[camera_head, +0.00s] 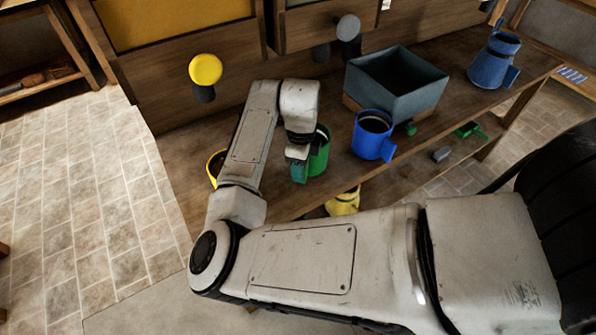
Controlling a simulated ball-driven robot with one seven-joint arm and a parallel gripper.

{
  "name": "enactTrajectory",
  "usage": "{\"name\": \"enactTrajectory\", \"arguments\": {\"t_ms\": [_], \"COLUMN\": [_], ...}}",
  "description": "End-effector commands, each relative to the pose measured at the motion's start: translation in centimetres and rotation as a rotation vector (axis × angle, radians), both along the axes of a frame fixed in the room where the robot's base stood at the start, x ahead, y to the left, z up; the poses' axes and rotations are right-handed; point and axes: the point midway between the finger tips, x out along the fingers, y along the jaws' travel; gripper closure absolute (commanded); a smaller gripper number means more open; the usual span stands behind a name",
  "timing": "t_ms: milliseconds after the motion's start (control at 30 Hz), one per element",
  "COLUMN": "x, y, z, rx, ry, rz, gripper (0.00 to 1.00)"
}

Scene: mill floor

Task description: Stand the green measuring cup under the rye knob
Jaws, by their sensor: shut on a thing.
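The green measuring cup (320,155) is at the middle of the wooden bench, close to its front edge and partly hidden by my gripper. My gripper (299,160) is shut on it at its left side, near its handle. I cannot tell whether the cup touches the bench top. A yellow round knob (205,69) is on the wooden bin front at the left, with a dark spout below it. A grey round knob (348,27) is on the bin front further right, also with a dark spout. No readable label shows which knob is rye.
A blue cup (373,136) stands right of the green cup, before a grey-blue box (397,80). A blue pitcher (493,62) is at the far right. A yellow cup (212,167) is half hidden behind my arm. A yellow object (344,201) lies below the bench edge.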

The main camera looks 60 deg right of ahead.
Motion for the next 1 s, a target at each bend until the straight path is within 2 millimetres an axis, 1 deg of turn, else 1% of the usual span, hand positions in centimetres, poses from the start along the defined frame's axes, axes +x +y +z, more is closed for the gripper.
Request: {"name": "enactTrajectory", "arguments": {"t_ms": [33,400,1000], "x": [0.1,0.8,2.0], "y": [-0.5,-3.8,-8.8], "z": [-0.1,-0.5,-1.1], "rx": [-0.001,-0.001,-0.001], "ry": [0.000,0.000,0.001], "rz": [-0.001,-0.003,0.000], "gripper": [1.00,1.00,1.00]}}
